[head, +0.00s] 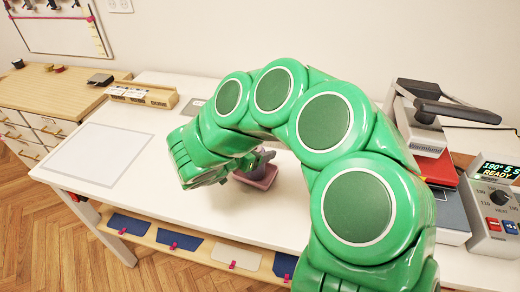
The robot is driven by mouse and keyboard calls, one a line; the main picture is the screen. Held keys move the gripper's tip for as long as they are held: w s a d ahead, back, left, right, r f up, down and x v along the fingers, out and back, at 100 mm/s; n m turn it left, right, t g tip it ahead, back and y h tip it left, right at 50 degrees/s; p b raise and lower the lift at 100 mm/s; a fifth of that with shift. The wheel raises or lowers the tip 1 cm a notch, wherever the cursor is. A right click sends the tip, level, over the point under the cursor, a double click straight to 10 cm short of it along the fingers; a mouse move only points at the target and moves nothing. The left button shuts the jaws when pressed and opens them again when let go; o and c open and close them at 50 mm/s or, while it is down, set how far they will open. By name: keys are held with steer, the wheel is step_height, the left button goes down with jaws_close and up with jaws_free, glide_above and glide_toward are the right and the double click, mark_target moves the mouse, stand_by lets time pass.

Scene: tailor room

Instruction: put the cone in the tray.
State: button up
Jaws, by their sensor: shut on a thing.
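My gripper (262,160) shows only in part, as grey finger pieces behind my green wrist, low over the middle of the white table. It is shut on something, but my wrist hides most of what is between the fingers. I cannot make out the cone as a separate thing anywhere in the head view. A small mauve tray-like thing (262,181) is on the table right under the fingers, partly covered by my arm. I cannot tell whether the fingers or what they hold touch it.
On the white table (205,210), a pale framed sheet (97,153) lies left and a wooden slotted holder (150,94) stands at the back. A press (428,118) and a control box with a lit display (492,200) crowd the right. The left front is clear.

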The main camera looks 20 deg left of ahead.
steer(key=shift+f, duration=0.1)
steer(key=o, duration=1.2)
steer(key=shift+c, duration=0.2)
steer(key=shift+s, duration=0.1)
steer(key=v, duration=1.2)
